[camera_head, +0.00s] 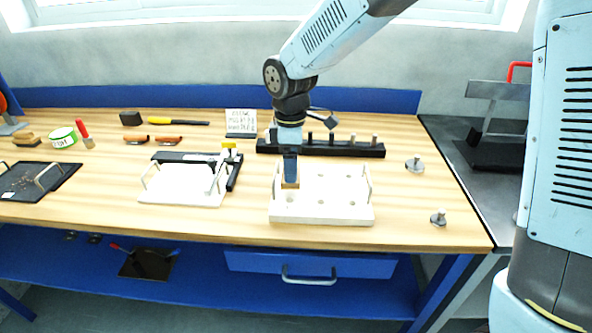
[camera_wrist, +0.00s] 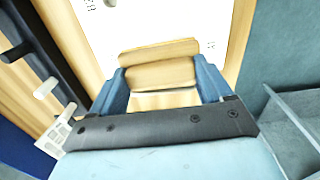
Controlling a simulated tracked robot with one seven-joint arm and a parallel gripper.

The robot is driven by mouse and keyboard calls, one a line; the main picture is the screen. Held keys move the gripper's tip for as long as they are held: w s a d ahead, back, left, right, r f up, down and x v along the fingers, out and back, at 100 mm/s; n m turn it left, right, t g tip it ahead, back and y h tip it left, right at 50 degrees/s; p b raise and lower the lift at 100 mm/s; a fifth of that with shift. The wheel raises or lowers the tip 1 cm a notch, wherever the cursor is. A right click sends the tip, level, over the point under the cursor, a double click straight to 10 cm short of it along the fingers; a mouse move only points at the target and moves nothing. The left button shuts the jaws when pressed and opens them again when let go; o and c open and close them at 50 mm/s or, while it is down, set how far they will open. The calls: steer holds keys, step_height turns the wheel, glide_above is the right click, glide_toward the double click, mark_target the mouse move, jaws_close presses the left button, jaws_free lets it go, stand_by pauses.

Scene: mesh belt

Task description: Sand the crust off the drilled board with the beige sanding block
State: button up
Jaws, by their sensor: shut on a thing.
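The white drilled board (camera_head: 330,206) lies on the wooden bench, with several holes in its top and a metal handle at each side. My gripper (camera_head: 290,184) is over the left part of the board, pointing down. It is shut on the beige sanding block (camera_wrist: 158,64), which sits between both blue fingers in the wrist view. The block's lower end (camera_head: 290,186) is at or just above the board's top; I cannot tell if it touches. A few small dark marks show on the board, but crust is too small to make out.
Behind the board stands a black rack (camera_head: 345,150) with several pegs. To the left is a second white board (camera_head: 180,190) with handles and a black clamp-like tool. Two metal knobs (camera_head: 414,166) (camera_head: 438,218) stand to the right. A dark tray (camera_head: 35,182) lies far left.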

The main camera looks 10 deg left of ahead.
steer(key=shift+w+d+r, duration=0.1)
steer(key=shift+w+r, duration=0.05)
steer(key=shift+r, duration=2.55)
